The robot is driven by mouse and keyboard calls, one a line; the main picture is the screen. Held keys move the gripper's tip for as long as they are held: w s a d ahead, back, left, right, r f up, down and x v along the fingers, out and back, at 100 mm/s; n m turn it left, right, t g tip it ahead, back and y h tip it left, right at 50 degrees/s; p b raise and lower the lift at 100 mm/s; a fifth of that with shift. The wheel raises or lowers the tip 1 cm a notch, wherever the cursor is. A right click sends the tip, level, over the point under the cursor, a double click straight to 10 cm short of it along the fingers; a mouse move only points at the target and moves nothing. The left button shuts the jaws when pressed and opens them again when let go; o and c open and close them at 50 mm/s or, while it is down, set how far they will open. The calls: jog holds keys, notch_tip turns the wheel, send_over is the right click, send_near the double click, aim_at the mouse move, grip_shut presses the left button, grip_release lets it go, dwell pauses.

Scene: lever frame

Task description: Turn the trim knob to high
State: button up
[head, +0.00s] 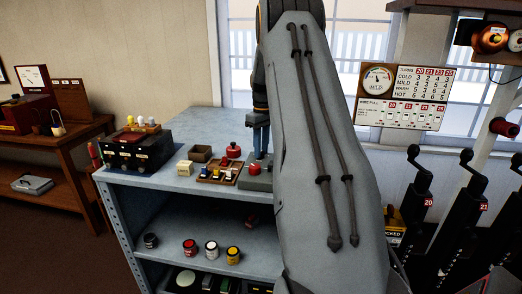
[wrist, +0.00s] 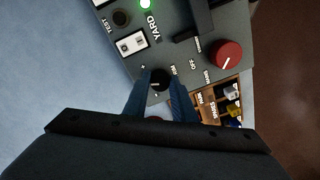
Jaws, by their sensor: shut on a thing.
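A small black knob (wrist: 159,78) with a light pointer mark sits on a grey control panel (wrist: 185,72) in the wrist view. My gripper (wrist: 160,88) has its two blue fingers on either side of this knob and is shut on it. Tiny labels stand around the knob, too small to read surely. In the head view my gripper (head: 261,142) reaches down to the grey panel box (head: 258,181) on the bench. The knob itself is hidden there.
A wooden tray (head: 207,177) with small parts stands close by. Black levers (head: 467,185) stand at the right.

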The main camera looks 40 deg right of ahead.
jog(key=m, duration=0.4)
jog(key=shift+m+b, duration=0.3)
jog(key=shift+b, duration=0.1)
jog(key=m+b, duration=0.1)
jog(key=m, duration=0.4)
jog(key=shift+a, duration=0.15)
jog(key=m, duration=0.5)
jog(key=m+b, duration=0.1)
jog(key=m, duration=0.3)
jog(key=shift+w+m, duration=0.1)
jog(key=shift+m, duration=0.3)
jog(key=shift+r, duration=0.1)
jog(key=o, duration=1)
jog(key=shift+o, duration=0.2)
jog(key=shift+r+b, duration=1.2)
jog(key=shift+r, duration=2.65)
